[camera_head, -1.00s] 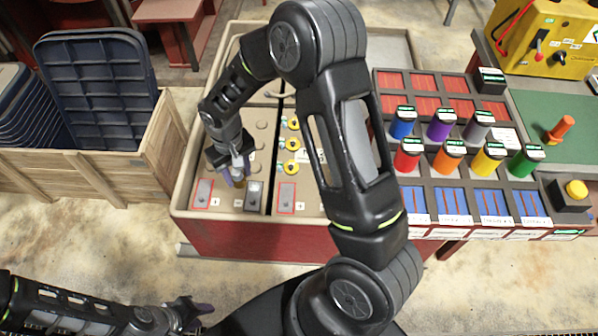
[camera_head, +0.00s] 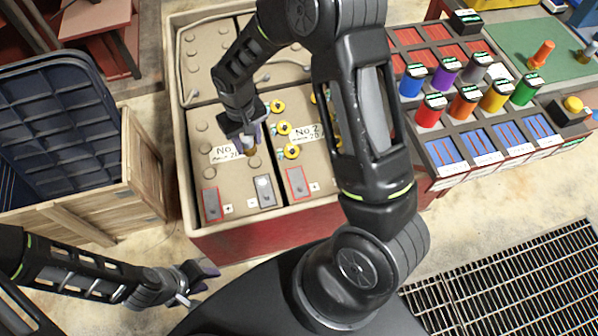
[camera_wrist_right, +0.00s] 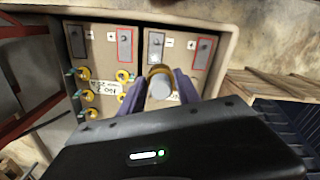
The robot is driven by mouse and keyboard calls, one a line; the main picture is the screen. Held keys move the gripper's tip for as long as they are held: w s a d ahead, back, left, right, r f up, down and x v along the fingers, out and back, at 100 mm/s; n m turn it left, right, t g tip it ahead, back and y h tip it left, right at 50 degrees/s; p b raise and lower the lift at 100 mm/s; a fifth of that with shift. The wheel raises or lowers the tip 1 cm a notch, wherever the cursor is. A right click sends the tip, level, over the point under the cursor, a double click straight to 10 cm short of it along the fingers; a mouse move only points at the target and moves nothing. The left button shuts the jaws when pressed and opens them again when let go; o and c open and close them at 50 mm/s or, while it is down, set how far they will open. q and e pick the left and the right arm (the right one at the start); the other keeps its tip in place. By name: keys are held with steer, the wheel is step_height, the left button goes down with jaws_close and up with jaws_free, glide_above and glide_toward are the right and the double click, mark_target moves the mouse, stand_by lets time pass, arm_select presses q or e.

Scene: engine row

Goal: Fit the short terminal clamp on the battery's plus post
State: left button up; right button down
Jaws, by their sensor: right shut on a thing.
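My right gripper (camera_head: 247,140) is shut on a small round brass-coloured piece with a grey end (camera_wrist_right: 160,84), apparently the terminal clamp. It hangs over the left front battery (camera_head: 232,165), beside its number label. The clamp is behind and apart from the two front terminal pads. That battery's red-outlined pad (camera_head: 212,205) has a plus mark beside it; in the right wrist view this pad (camera_wrist_right: 204,53) is at upper right. The plain grey minus pad (camera_head: 264,191) is to its right. My left gripper (camera_head: 200,283) looks open and empty, low in front of the red cabinet.
A second red-outlined pad (camera_head: 298,184) is on the right battery. A wooden crate with dark trays (camera_head: 140,170) stands left. A rack of coloured cylinders (camera_head: 465,105) is on the right. My right arm hides part of the batteries.

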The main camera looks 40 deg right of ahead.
steer(key=s+d+f+m+b, duration=0.2)
steer(key=d+f+m+b, duration=0.25)
steer(key=f+b, duration=0.85)
steer(key=m+b, duration=0.7)
steer(key=b, duration=1.1)
glide_above(300, 188)
step_height(300, 188, down, 8)
steer(key=shift+n, duration=0.25)
steer(key=shift+r+p, duration=0.1)
steer(key=shift+p, duration=0.2)
steer(key=shift+f+n+b, duration=0.3)
steer(key=shift+f+b, duration=0.8)
steer(key=shift+f, duration=0.35)
steer(key=shift+f+b, duration=1.65)
steer(key=shift+f, duration=0.8)
